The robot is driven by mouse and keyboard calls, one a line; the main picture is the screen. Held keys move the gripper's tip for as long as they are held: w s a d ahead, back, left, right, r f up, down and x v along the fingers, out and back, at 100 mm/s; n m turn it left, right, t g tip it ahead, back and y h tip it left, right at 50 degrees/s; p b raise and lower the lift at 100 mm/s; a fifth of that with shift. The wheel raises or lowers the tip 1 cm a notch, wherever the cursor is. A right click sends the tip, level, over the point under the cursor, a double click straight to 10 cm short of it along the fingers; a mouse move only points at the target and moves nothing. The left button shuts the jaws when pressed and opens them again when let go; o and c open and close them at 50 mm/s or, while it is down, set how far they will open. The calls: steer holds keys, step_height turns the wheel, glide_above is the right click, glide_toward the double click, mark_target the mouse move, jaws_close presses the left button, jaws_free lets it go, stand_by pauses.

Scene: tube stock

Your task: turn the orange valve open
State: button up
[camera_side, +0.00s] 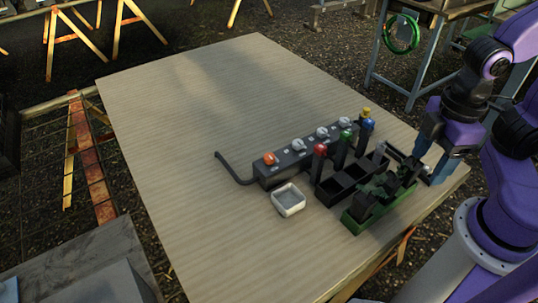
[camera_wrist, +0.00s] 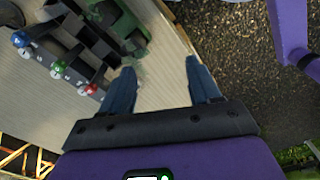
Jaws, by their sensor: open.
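The orange valve (camera_side: 269,158) sits at the left end of a dark manifold block (camera_side: 278,175), in a row with several pale grey valve knobs. I cannot make out the orange valve in the wrist view. My gripper (camera_side: 433,163) is at the right edge of the table, well to the right of the orange valve, with the tube rack and green holder between them. In the wrist view my gripper (camera_wrist: 160,68) has its two blue fingers spread wide with nothing between them.
A green holder (camera_side: 357,223) stands nearer my arm. A small white tray (camera_side: 289,209) and a dark pipe (camera_side: 232,172) lie left. The table's left half is clear.

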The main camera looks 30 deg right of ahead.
steer(key=w+a+m, duration=0.6)
steer(key=w, duration=0.3)
steer(key=m, duration=1.8)
glide_above(269, 156)
step_height(269, 156, down, 5)
step_height(269, 156, down, 17)
steer(key=c, duration=1)
